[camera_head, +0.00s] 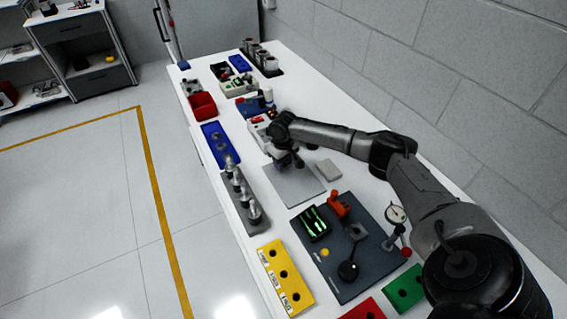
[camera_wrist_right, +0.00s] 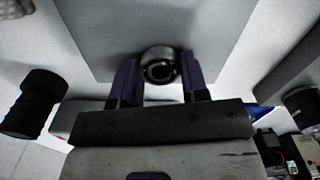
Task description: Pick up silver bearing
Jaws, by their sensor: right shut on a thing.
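The silver bearing (camera_wrist_right: 160,66) is a small metal ring with a dark centre in the right wrist view. It sits between the two purple-dark fingers of my right gripper (camera_wrist_right: 160,78), which is shut on it. In the head view my right gripper (camera_head: 287,163) is over the far end of the light grey plate (camera_head: 292,187); the bearing is hidden there by the gripper. I cannot tell whether the bearing touches the plate. My left gripper is not in either view.
A grey block with several upright metal parts (camera_head: 240,200) stands left of the plate. A dark fixture board (camera_head: 340,285) with a dial gauge (camera_head: 396,214) lies nearer. A yellow block (camera_head: 283,283), blue tray (camera_head: 213,133) and red bin (camera_head: 202,106) line the left edge. A wall borders the right.

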